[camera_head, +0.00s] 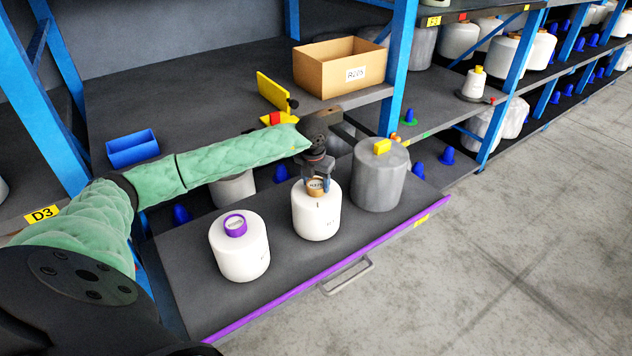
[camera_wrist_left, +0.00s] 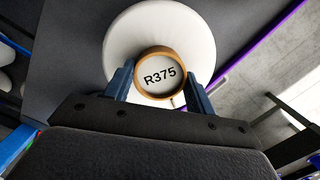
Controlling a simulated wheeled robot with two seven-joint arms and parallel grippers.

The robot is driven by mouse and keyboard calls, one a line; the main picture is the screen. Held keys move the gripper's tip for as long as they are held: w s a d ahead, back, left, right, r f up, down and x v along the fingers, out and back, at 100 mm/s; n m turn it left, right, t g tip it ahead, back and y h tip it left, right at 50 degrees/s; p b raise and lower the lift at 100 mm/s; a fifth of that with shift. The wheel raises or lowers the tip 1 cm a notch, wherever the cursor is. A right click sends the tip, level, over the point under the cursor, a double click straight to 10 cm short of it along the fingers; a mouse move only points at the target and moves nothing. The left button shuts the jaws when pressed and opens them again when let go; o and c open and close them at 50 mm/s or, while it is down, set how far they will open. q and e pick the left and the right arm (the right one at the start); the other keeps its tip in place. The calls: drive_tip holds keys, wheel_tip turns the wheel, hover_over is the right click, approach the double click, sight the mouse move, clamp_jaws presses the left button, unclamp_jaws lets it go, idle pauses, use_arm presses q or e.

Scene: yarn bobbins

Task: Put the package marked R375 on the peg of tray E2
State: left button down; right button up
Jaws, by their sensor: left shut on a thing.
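The package marked R375 (camera_head: 317,217) is a white bobbin with an orange-brown ring on top, in the middle of the pulled-out tray (camera_head: 195,295) with a purple front edge. Its label (camera_wrist_left: 160,76) reads clearly in the left wrist view. My left gripper (camera_head: 318,187) is above it, with its blue fingers shut on the ring from both sides. The bobbin is upright; I cannot tell whether it touches the tray. Any peg under it is hidden. The tray's yellow tag (camera_head: 421,221) is too small to read. My right gripper is not in view.
A white bobbin with a purple ring (camera_head: 240,250) stands to the left, and a grey wrapped bobbin with a yellow top (camera_head: 379,177) stands close on the right. A cardboard box (camera_head: 338,68) and a blue bin (camera_head: 132,148) are on the shelf behind. Floor is clear at right.

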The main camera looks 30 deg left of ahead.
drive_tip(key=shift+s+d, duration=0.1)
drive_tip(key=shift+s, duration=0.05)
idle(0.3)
use_arm(q)
drive_tip(key=shift+f, duration=0.15)
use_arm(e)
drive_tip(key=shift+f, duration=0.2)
use_arm(q)
drive_tip(key=shift+c, duration=2.2)
unclamp_jaws()
drive_tip(key=shift+f, duration=0.15)
drive_tip(key=shift+s+r+b, duration=0.1)
drive_tip(key=shift+r+b, duration=0.55)
drive_tip(key=shift+r, duration=0.3)
drive_tip(key=shift+s+r+b, duration=0.2)
drive_tip(key=shift+r+b, duration=0.1)
drive_tip(key=shift+r, duration=1.25)
drive_tip(key=shift+s+r+b, duration=0.2)
drive_tip(key=shift+r+b, duration=0.1)
drive_tip(key=shift+r, duration=1.2)
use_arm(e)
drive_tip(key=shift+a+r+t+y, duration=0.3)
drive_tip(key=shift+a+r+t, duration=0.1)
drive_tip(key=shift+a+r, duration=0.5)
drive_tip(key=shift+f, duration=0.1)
